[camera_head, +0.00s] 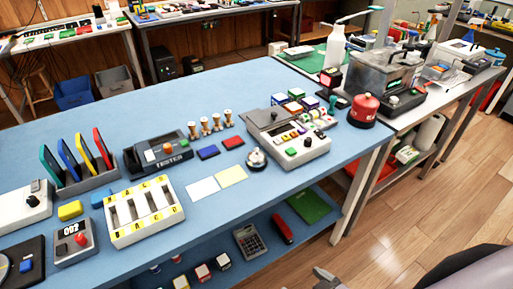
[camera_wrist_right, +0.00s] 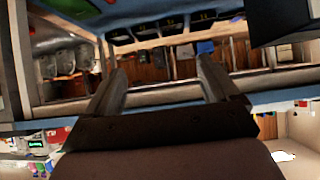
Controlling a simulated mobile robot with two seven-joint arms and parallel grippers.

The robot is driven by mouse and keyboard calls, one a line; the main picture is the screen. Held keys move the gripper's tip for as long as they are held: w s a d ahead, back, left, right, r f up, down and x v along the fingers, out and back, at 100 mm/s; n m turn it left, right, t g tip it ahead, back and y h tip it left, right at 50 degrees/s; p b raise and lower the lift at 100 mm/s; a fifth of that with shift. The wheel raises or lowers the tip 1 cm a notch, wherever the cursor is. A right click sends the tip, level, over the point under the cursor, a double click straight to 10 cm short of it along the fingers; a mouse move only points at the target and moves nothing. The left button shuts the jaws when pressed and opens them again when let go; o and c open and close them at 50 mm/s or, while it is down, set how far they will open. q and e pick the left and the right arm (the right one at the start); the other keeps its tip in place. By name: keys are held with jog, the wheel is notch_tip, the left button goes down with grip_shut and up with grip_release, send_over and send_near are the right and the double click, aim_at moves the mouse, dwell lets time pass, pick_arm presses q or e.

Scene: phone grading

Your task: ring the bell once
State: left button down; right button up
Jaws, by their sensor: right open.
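The bell (camera_head: 256,158) is a small silver dome on a dark base. It stands on the blue table between the yellow card and the grey button console in the head view. My right gripper (camera_wrist_right: 160,78) shows in the right wrist view with its two fingers spread apart and nothing between them. In the head view a grey part of my right arm is at the bottom right, in front of the table and well away from the bell. I cannot make out the bell in the right wrist view. My left gripper is not in view.
A slotted white tray (camera_head: 144,212) is further left. The front table edge near the bell is clear.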

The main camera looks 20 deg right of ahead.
grip_shut()
dwell(1.5)
